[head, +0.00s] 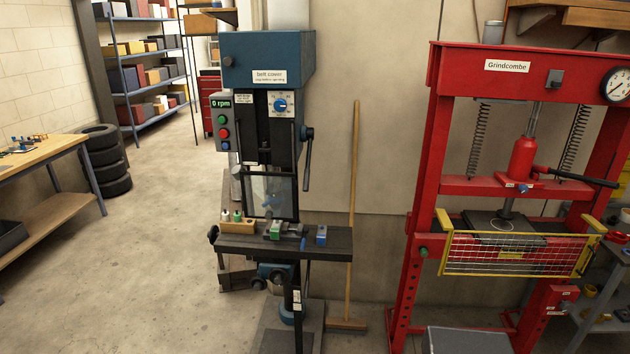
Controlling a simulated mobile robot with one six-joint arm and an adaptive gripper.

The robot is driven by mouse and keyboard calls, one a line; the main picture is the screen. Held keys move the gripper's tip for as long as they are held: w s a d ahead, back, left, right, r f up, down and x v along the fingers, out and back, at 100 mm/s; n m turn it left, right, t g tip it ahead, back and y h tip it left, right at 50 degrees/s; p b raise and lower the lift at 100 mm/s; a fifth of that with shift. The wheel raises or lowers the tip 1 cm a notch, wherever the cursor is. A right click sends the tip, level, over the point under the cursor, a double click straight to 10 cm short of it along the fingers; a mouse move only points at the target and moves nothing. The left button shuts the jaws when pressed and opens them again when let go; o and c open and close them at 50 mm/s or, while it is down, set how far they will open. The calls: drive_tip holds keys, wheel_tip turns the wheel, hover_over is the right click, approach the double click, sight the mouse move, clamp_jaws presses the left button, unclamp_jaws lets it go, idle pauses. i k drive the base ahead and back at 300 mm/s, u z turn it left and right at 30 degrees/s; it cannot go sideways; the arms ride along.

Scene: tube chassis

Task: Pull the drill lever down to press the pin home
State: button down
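The blue and black drill press (268,60) stands left of centre in the head view. Its lever (307,172) hangs down from a hub on the right side of the drill head. A clear guard (268,190) is in front of the spindle. On the drill table (325,246) sit a grey vise with a green part (276,230) and a small blue block (321,236). I cannot make out the pin at this size. My gripper is not in view.
A control box (223,122) reads 0 rpm. A broom (354,190) leans against the wall right of the drill. A red shop press (432,200) with a yellow guard stands further right. Stacked tyres (105,160) and a workbench (40,155) are at left. The left floor is clear.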

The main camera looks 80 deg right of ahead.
sight(310, 135)
drive_tip(key=k, duration=1.75)
drive_tip(key=z, duration=2)
drive_tip(key=i, duration=0.4)
drive_tip(key=z, duration=0.1)
